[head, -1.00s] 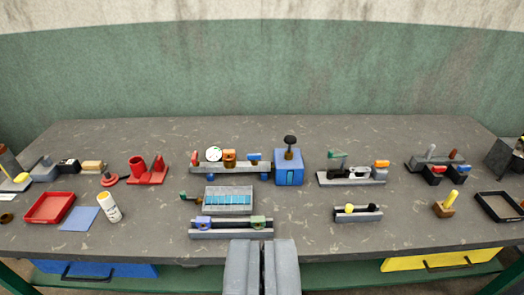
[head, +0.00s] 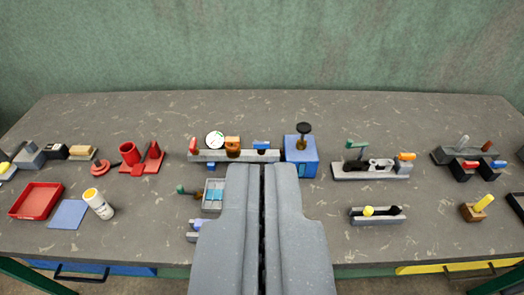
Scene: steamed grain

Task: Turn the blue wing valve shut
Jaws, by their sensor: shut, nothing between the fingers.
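A grey pipe rail (head: 207,156) stands toward the back of the bench, left of centre. It carries a red handle (head: 193,145), a round white gauge (head: 214,140), an orange-brown part (head: 232,146) and a small blue wing valve (head: 262,146) near its right end. The wing looks roughly in line with the rail, but it is small and its exact angle is hard to tell. My gripper (head: 262,170) is shut and empty, pointing toward the rail. Its tips appear just below the blue wing in the picture, with no visible contact. The gripper hides part of the bench in front.
A blue box with a black knob (head: 301,155) stands right beside the rail. A grey unit with light-blue slats (head: 213,195) is partly hidden by my gripper. A rail with green and orange levers (head: 370,170) stands right. A red tray (head: 36,201) and white bottle (head: 98,203) are left.

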